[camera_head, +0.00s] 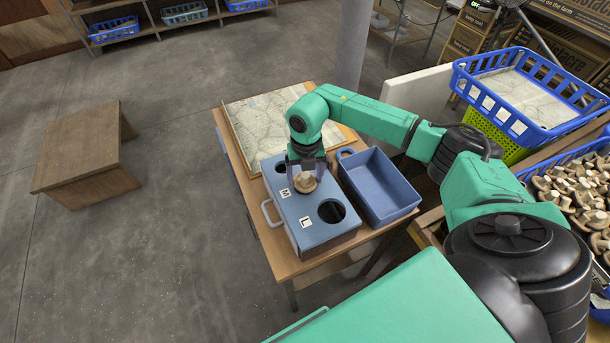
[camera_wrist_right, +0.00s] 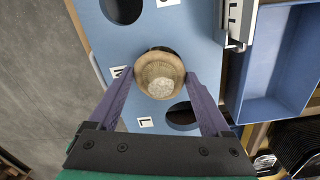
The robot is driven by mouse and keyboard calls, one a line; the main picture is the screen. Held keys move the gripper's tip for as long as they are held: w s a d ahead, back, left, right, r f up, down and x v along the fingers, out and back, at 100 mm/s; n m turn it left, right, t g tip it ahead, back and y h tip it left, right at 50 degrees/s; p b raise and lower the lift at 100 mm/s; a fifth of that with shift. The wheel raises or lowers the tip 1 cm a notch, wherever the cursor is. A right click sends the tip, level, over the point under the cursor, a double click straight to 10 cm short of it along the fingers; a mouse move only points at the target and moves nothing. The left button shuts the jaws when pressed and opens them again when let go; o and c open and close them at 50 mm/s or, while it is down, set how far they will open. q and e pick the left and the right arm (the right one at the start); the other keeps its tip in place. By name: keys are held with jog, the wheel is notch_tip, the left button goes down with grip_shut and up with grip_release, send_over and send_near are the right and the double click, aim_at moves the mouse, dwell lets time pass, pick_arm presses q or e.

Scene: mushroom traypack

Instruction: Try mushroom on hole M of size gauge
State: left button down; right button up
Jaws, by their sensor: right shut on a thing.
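The size gauge (camera_head: 313,235) is a blue box with round holes in its top and a pale handle, standing on a small wooden table. My right gripper (camera_head: 305,172) points down over its middle, shut on a brown mushroom (camera_head: 307,183). In the right wrist view the mushroom (camera_wrist_right: 160,75) sits between the two purple fingers, over the hole beside the M label (camera_wrist_right: 119,71). The dark hole rim shows past its upper edge. I cannot tell whether it touches the gauge. Hole L (camera_head: 331,211) is open and empty. My left gripper is not in view.
A blue open bin (camera_head: 372,185) stands empty right of the gauge. A map-patterned board (camera_head: 262,112) lies behind. At the right are a blue basket (camera_head: 515,125) and a crate of many mushrooms (camera_head: 575,200). A wooden stool (camera_head: 82,150) stands left on clear floor.

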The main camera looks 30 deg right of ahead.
jog(key=o, duration=0.7)
notch_tip(320, 180, up, 15)
jog(key=b, duration=0.3)
jog(key=shift+d+f, duration=0.15)
jog(key=shift+f, duration=0.05)
jog(key=shift+f, duration=0.1)
